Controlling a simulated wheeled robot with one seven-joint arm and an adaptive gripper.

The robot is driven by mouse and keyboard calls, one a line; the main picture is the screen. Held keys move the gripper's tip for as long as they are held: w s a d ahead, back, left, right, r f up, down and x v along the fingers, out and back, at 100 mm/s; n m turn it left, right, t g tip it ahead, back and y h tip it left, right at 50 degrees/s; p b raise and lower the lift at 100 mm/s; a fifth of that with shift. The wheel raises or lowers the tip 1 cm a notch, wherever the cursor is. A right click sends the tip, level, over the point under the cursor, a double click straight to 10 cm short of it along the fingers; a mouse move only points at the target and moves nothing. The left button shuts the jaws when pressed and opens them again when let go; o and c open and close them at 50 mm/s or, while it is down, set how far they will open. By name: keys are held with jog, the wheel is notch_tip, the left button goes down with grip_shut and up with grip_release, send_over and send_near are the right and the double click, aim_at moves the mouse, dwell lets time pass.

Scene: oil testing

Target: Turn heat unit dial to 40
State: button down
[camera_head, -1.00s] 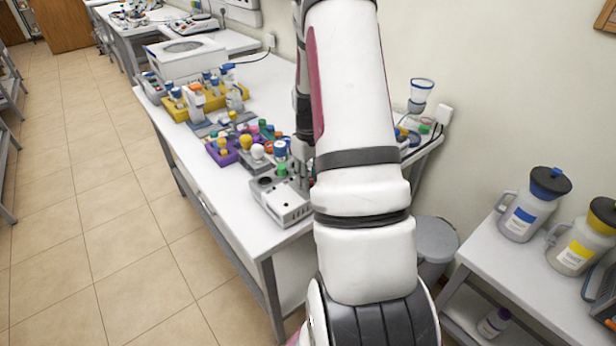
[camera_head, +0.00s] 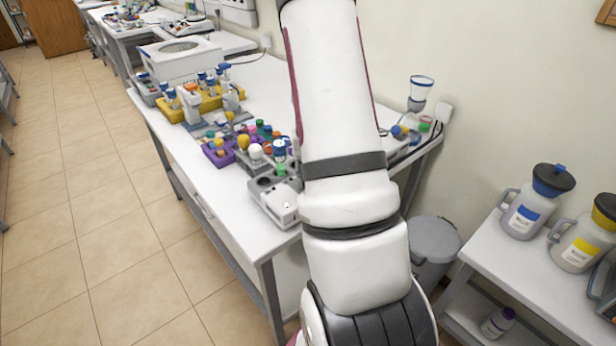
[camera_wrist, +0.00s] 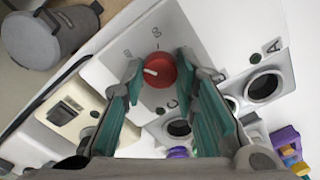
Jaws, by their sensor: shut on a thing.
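The heat unit is a light grey box (camera_head: 283,204) on the near end of the white table, partly behind my arm in the head view. In the wrist view its pale panel (camera_wrist: 108,68) carries a round red dial (camera_wrist: 158,70) with a white pointer mark aimed left. Small printed marks surround the dial, too blurred to read as numbers. My gripper (camera_wrist: 159,72) has its teal fingers on either side of the dial and is shut on it. In the head view my arm hides the gripper and dial.
Open round sockets (camera_wrist: 264,87) lie right of the dial. A cream switch box (camera_wrist: 72,108) is at the left. In the head view, coloured vials in a purple rack (camera_head: 222,157) stand behind the unit. A grey bin (camera_head: 433,243) stands right of the table.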

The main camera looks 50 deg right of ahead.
dwell(0.5)
jog(key=c, duration=1.2)
grip_release()
jog(key=shift+c, duration=0.2)
notch_tip(320, 180, up, 12)
